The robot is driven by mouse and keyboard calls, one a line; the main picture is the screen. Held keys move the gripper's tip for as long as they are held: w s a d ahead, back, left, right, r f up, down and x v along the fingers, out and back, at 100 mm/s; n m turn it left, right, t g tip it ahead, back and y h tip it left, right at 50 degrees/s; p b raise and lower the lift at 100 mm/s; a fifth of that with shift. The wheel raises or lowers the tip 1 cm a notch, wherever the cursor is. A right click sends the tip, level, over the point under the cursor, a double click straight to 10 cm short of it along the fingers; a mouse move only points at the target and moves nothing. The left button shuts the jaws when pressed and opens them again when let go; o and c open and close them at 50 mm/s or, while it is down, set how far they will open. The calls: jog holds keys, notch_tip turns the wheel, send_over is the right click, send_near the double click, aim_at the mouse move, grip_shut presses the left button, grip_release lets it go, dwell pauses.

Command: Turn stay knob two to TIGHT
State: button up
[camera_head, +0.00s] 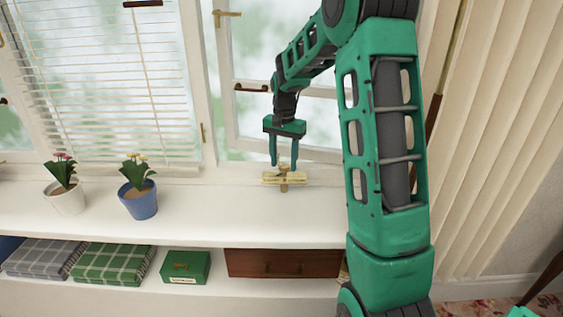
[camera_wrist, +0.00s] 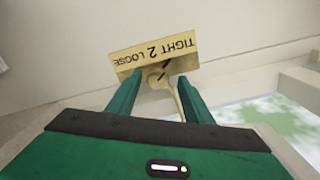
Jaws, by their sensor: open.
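The stay knob (camera_wrist: 158,76) is a small brass piece with a dark mark, in front of a brass plate (camera_wrist: 125,58). The plate reads "TIGHT 2 LOOSE", upside down in the wrist view. In the head view the plate (camera_head: 270,180) sits at the window's foot above the sill. My gripper (camera_head: 284,166) points down over it, open. In the wrist view my gripper (camera_wrist: 160,79) has one finger on each side of the knob, with visible gaps. The fingers partly hide the plate's lower edge, and whether they touch anything is unclear.
The window (camera_head: 245,100) stands behind my gripper. A white pot (camera_head: 67,200) and a blue pot (camera_head: 140,204) with flowers stand left on the white sill (camera_head: 220,215). Folded blankets (camera_head: 112,264), a green box (camera_head: 186,267) and a brown drawer (camera_head: 283,263) are below. A curtain (camera_head: 500,120) hangs right.

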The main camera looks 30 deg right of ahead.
aim_at(284, 165)
jog(key=shift+r, duration=0.1)
notch_tip(284, 165, up, 10)
jog(key=shift+r, duration=0.25)
dwell(0.7)
